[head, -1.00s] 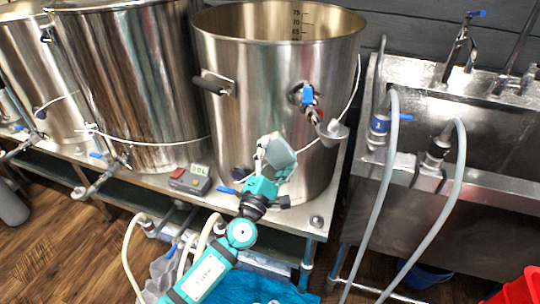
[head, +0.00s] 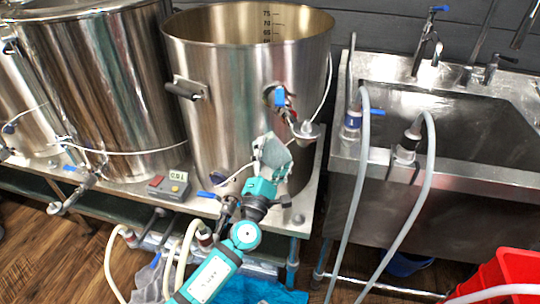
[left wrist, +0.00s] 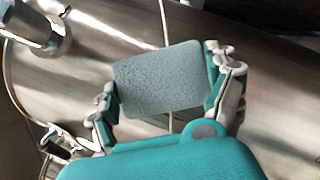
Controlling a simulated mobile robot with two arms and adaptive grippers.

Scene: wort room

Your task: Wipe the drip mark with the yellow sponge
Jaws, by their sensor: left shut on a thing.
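My left gripper (head: 270,160) is shut on a grey-green sponge (left wrist: 160,78), gripped by its two sides. No yellow shows on the sponge in these views. It also shows in the head view (head: 275,153), in front of the lower wall of the large steel kettle (head: 225,110), below the kettle's valve. I cannot tell whether the sponge touches the wall. I cannot make out a drip mark; the sponge and gripper cover part of the wall. My right gripper is not in view.
A blue-handled valve with a spout (head: 290,112) sticks out above the sponge. A small control box (head: 168,187) sits on the steel bench. A second kettle (head: 105,90) stands left. A sink (head: 450,115) with hoses is right, a red bin (head: 510,270) below.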

